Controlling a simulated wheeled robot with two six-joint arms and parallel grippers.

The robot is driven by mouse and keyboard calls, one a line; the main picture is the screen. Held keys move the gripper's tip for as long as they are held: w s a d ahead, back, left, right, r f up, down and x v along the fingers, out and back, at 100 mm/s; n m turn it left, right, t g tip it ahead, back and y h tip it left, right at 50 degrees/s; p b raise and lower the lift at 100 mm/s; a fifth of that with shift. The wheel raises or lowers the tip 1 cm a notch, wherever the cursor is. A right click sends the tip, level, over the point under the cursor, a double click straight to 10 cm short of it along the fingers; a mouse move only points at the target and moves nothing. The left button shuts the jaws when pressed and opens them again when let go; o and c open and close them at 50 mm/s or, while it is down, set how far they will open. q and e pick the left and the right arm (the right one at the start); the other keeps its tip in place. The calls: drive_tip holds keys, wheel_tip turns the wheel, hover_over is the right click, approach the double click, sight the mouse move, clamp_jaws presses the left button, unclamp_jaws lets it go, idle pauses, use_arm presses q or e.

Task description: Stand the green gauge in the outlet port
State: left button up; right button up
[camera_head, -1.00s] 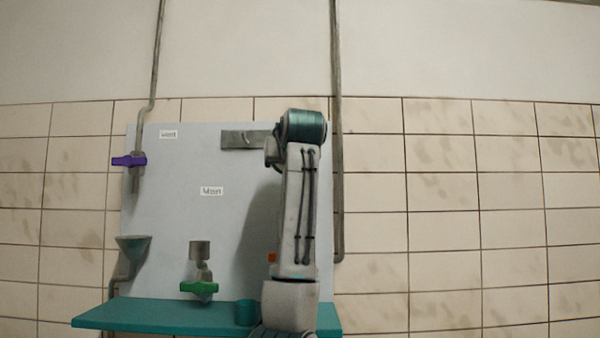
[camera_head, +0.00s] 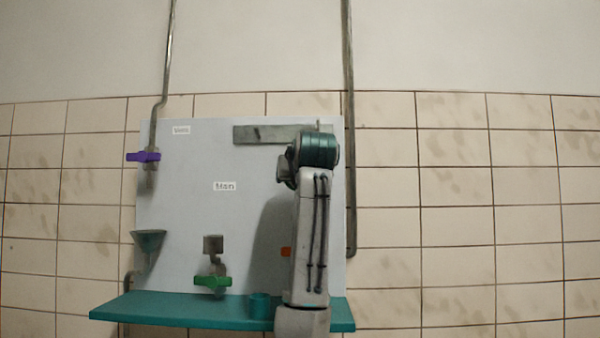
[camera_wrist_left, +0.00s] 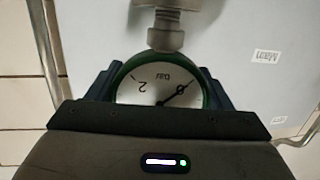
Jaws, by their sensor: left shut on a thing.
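The green gauge (camera_wrist_left: 160,85) has a green rim and a white dial, upside down in the left wrist view. My left gripper (camera_wrist_left: 158,88) is shut on it, with a dark finger on each side. A grey stepped metal fitting (camera_wrist_left: 165,35) meets the gauge's rim at the top of that view; I cannot tell how much is the gauge's stem and how much a port. In the head view my arm hides the gripper, the gauge and whatever is behind them. No outlet label is readable. My right gripper is not in view.
A pale board carries a "Main" label (camera_head: 225,186), a purple valve handle (camera_head: 143,157), a funnel (camera_head: 149,242), a green valve handle (camera_head: 212,282) and a metal bracket (camera_head: 262,135). A teal cup (camera_head: 259,305) stands on the teal shelf (camera_head: 170,309), beside my arm.

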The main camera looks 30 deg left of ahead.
use_arm(q)
drive_tip(key=shift+f, duration=0.6)
drive_tip(key=shift+f+b, duration=0.5)
drive_tip(key=shift+b, duration=0.2)
drive_tip(key=o, duration=1.2)
drive_tip(key=shift+c, duration=0.2)
